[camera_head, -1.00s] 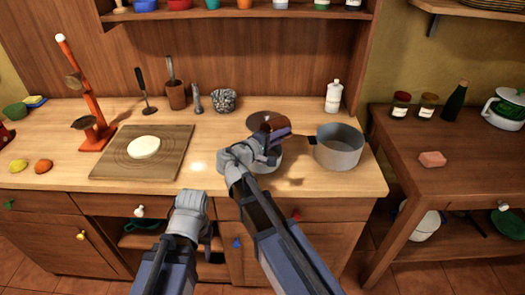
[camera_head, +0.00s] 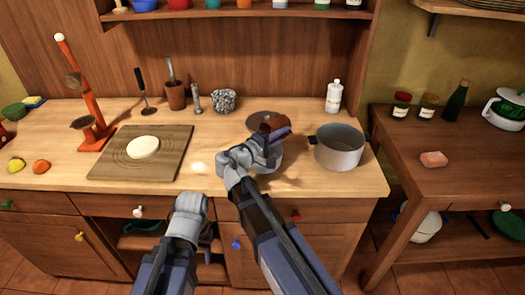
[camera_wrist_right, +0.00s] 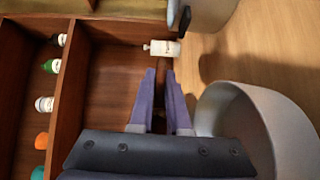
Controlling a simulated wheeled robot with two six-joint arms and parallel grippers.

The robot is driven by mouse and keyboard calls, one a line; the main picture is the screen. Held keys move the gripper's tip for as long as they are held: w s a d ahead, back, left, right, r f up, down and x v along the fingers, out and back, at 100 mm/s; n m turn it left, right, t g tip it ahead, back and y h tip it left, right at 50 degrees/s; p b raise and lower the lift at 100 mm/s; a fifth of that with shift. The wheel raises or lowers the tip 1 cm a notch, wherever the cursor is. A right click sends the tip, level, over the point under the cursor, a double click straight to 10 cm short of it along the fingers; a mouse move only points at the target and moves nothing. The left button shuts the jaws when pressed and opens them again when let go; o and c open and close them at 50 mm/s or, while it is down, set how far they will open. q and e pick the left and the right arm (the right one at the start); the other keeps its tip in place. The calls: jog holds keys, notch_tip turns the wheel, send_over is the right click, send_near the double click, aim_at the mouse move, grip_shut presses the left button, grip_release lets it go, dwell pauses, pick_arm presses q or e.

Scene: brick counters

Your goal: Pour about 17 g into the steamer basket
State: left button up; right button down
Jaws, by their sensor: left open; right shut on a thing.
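My right gripper (camera_head: 277,138) is shut on a small dark reddish-brown thing (camera_head: 273,122), held tilted above the counter. In the right wrist view its two fingers (camera_wrist_right: 165,80) are close together; the held thing is mostly hidden. A pale grey round vessel (camera_head: 270,163), possibly the steamer basket, stands under the right gripper and is largely hidden by it. Its pale wall shows in the right wrist view (camera_wrist_right: 268,112), beside the fingers. I cannot see its contents or any falling stream. My left gripper (camera_head: 207,238) is open and empty in front of the counter.
A grey pot (camera_head: 340,150) stands right of the vessel. A metal disc (camera_head: 262,117) lies behind. A board (camera_head: 115,165) with a white round piece (camera_head: 143,148) is left. A white bottle (camera_head: 333,96) stands at the back. The counter between board and vessel is clear.

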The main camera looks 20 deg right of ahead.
jog(key=shift+a+h+b, duration=0.1)
jog(key=shift+h+b, duration=0.2)
jog(key=shift+b, duration=0.1)
dwell(0.3)
jog(key=shift+s+a+r+t+h+b, duration=0.1)
jog(key=shift+r+t+h+b, duration=0.25)
jog(key=shift+r, duration=0.2)
jog(key=shift+s+a+r+t+h+b, duration=0.1)
jog(key=shift+r+t+h+b, duration=0.2)
jog(key=shift+r+h, duration=0.2)
dwell(1.3)
jog(key=shift+a+b, duration=0.1)
jog(key=shift+b, duration=0.55)
dwell(0.4)
